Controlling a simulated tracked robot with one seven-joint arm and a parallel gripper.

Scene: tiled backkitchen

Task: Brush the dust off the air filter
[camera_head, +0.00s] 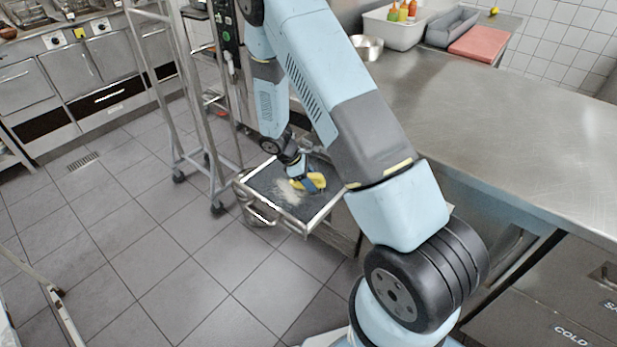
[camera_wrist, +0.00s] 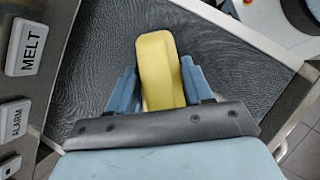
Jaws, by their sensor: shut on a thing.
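The air filter (camera_head: 265,182) is a dark flat panel in a pale metal frame, tilted out low at the front of a machine. A light patch of dust lies on it, left of and below my gripper in the head view. My gripper (camera_head: 309,182) is over the filter, shut on a yellow brush (camera_wrist: 157,70). The brush also shows in the head view as a small yellow shape (camera_head: 297,184). In the wrist view the dark ribbed filter surface (camera_wrist: 95,70) spreads behind the brush. The bristles are hidden, so I cannot tell whether they touch the filter.
A steel worktop (camera_head: 490,120) runs along the right, with a white bin of bottles (camera_head: 390,28) and a metal bowl (camera_head: 367,47) at its back. A wheeled metal rack (camera_head: 192,120) stands left of the filter. The tiled floor in front is clear. Labelled buttons (camera_wrist: 22,48) sit close at the wrist view's left.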

